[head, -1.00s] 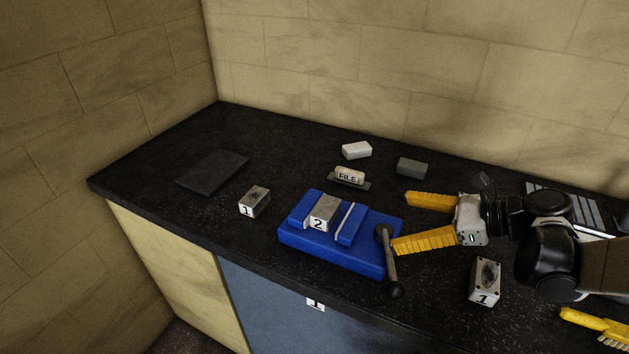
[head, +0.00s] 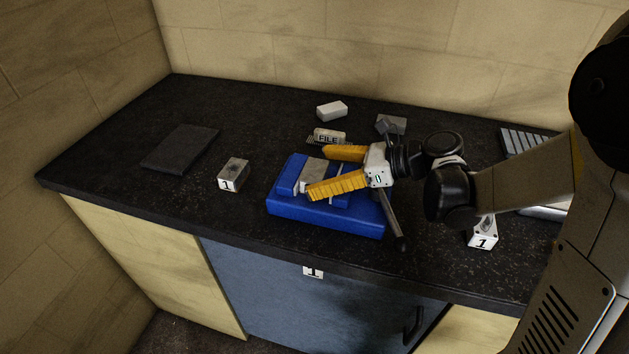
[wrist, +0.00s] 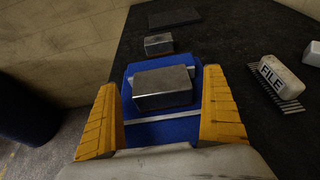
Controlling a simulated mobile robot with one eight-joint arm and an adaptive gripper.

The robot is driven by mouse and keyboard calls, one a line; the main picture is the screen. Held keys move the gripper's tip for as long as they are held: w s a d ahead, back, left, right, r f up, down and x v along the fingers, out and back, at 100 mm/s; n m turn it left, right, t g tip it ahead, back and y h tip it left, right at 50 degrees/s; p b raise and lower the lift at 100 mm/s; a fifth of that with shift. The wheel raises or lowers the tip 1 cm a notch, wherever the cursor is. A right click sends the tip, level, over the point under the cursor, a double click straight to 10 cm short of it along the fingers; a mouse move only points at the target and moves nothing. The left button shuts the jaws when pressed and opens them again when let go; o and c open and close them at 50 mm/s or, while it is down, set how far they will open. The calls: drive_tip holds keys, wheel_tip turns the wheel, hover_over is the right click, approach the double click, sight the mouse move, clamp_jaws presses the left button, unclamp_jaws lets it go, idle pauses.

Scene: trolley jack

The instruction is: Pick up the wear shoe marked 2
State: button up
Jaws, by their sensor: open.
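The wear shoe marked 2 is a grey metal block (head: 312,173) seated in the blue vise (head: 320,210) on the black worktop. Its number is hidden now by my gripper in the head view. My gripper (head: 325,170) is open, with its yellow fingers reaching over the vise from the right. In the wrist view the block (wrist: 163,88) lies ahead, between the two open fingers (wrist: 163,110) and apart from both. The blue vise (wrist: 135,132) shows beneath it.
A block marked 1 (head: 233,175) stands left of the vise, another marked 1 (head: 483,233) to the right. The FILE block (head: 329,136), a white block (head: 332,111) and a grey block (head: 391,124) lie behind. The vise handle (head: 394,222) sticks out in front. A dark plate (head: 180,149) lies far left.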

drive_tip(key=shift+x, duration=0.75)
drive_tip(key=c, duration=1.5)
drive_tip(key=shift+r, duration=0.1)
drive_tip(key=shift+r, duration=0.1)
